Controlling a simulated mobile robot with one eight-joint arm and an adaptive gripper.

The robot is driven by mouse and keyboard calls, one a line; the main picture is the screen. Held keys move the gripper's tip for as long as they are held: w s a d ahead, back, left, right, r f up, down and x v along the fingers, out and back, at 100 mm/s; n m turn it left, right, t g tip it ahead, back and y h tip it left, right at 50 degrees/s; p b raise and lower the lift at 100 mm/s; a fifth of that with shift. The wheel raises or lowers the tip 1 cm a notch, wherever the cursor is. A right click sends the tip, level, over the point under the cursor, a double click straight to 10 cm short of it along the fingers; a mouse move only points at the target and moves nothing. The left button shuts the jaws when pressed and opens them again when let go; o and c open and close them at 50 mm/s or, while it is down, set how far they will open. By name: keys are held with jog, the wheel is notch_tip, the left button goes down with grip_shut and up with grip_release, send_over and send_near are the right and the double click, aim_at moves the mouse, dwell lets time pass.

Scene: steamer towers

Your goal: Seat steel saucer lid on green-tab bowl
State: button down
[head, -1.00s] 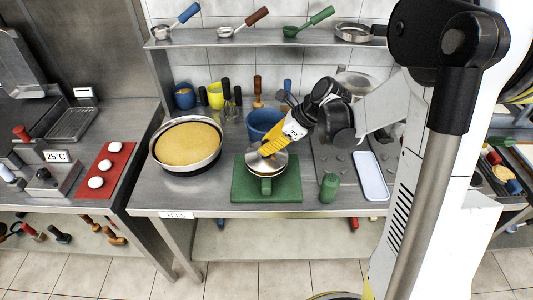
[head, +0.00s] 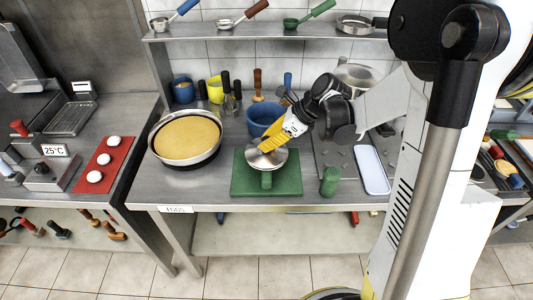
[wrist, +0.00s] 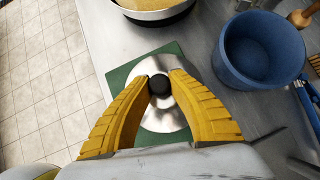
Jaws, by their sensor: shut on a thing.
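The steel saucer lid (head: 267,158) is a shiny disc with a dark round knob (wrist: 159,84). My gripper (wrist: 160,82) has yellow fingers shut on that knob; the gripper also shows in the head view (head: 266,150). The lid is over the green-tab bowl, whose green tab (head: 267,180) sticks out at the front. The bowl's body is mostly hidden under the lid, and I cannot tell whether the lid touches its rim all round. The bowl stands on a green square mat (head: 283,186), which also shows in the wrist view (wrist: 118,75).
A blue pot (head: 262,117) stands close behind the mat. A wide pan of yellow grain (head: 186,138) is to the left. A green cylinder (head: 329,181) and a white tray (head: 372,170) are to the right. A shelf (head: 270,38) with ladles runs above.

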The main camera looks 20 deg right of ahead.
jog(key=shift+f, duration=0.3)
dwell(0.4)
jog(key=c, duration=1.2)
grip_release()
jog(key=v, duration=0.7)
jog(key=shift+s+d+r, duration=0.1)
jog(key=shift+d+r, duration=0.05)
jog(key=shift+r, duration=0.1)
jog(key=shift+s+a+r+n, duration=0.15)
jog(key=shift+s+a+n, duration=0.05)
jog(key=shift+a+n, duration=0.1)
jog(key=s+a+r+n+t+h, duration=0.1)
jog(key=s+n+h, duration=0.1)
jog(key=s+n, duration=0.3)
jog(key=s+a+r+n+t+h, duration=0.1)
jog(key=s+r+n+h, duration=0.1)
jog(key=s+n, duration=0.4)
jog(key=s+a+r+n+t+h, duration=0.1)
jog(key=s+n, duration=0.5)
jog(key=n, duration=0.7)
jog(key=shift+a+r+h, duration=0.2)
jog(key=shift+r+h, duration=0.1)
jog(key=shift+h, duration=0.4)
